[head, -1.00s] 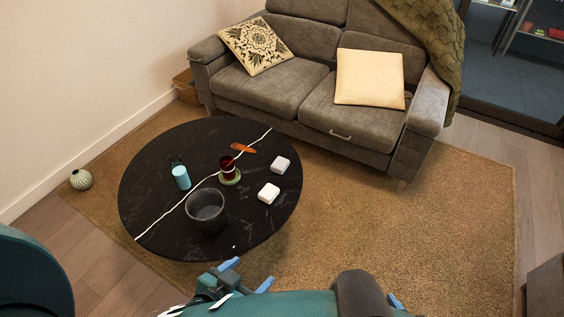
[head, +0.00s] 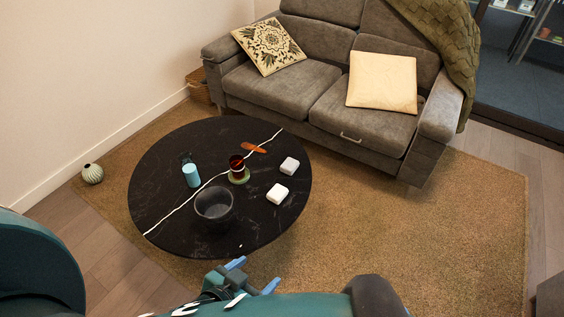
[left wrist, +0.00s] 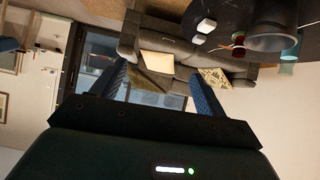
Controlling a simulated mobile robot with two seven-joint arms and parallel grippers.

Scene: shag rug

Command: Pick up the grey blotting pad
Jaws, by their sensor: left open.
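I cannot make out a flat grey blotting pad for certain in either view. A round black table (head: 165,215) with white veins stands on the rug. On it are two small white rounded blocks (head: 277,193) (head: 289,165) and a dark grey bowl (head: 214,204). My left gripper (head: 253,274) is open and empty, by the table's near edge at the bottom of the head view. In the left wrist view its blue fingers (left wrist: 162,90) are spread with nothing between them, and the bowl (left wrist: 270,38) shows upside down. My right gripper is not in view.
A striped vase (head: 93,173) is at left. Open rug (head: 420,240) lies right.

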